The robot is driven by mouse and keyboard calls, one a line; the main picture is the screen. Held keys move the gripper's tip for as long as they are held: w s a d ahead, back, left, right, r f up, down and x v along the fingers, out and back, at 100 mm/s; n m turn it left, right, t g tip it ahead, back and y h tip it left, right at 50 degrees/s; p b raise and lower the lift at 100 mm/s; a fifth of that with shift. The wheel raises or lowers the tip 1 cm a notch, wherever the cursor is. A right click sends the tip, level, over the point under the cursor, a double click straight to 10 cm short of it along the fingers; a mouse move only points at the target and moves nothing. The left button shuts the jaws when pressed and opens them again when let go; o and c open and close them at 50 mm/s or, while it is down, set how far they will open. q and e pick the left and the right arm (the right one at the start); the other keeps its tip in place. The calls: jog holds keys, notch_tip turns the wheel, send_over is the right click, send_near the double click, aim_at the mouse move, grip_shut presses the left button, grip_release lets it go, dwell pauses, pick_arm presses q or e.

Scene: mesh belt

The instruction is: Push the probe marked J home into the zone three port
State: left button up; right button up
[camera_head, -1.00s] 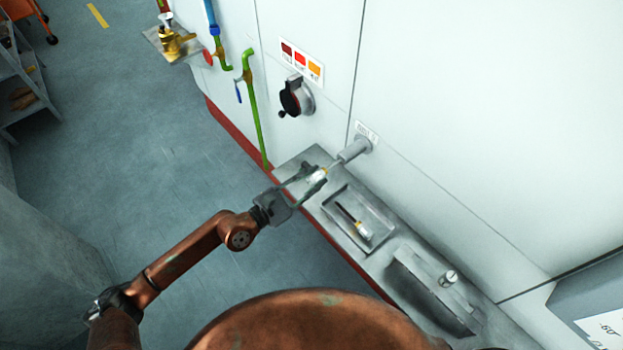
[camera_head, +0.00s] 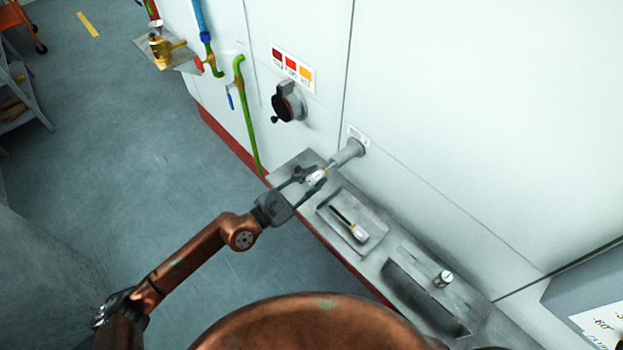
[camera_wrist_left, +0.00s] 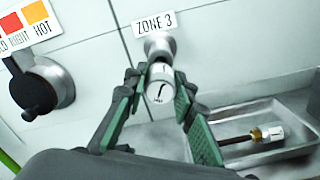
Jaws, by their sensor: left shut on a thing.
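The probe (camera_head: 317,177) has a white head and a thin shaft that points at the wall port (camera_head: 348,152). In the left wrist view its head (camera_wrist_left: 160,90) faces me with a dark J-like mark. The port (camera_wrist_left: 158,46) is a grey sleeve under a ZONE 3 label. My left gripper (camera_head: 306,180) is shut on the probe's head; its green-padded fingers (camera_wrist_left: 157,98) stand on both sides of it. The shaft's tip is at or inside the port mouth; the head is still a short way off it. How deep the shaft sits is hidden.
A tray (camera_head: 374,217) on the ledge holds a second probe (camera_head: 350,225) with a white head. A slot with a small knob (camera_head: 443,279) lies further right. A black rotary switch (camera_head: 287,103) and green pipe (camera_head: 247,120) are on the wall left of the port.

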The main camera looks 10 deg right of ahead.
aim_at(321, 173)
pick_arm(q)
jog(key=shift+x, duration=1.5)
jog(key=o, duration=1.1)
jog(key=shift+o, duration=0.2)
jog(key=v, duration=1.2)
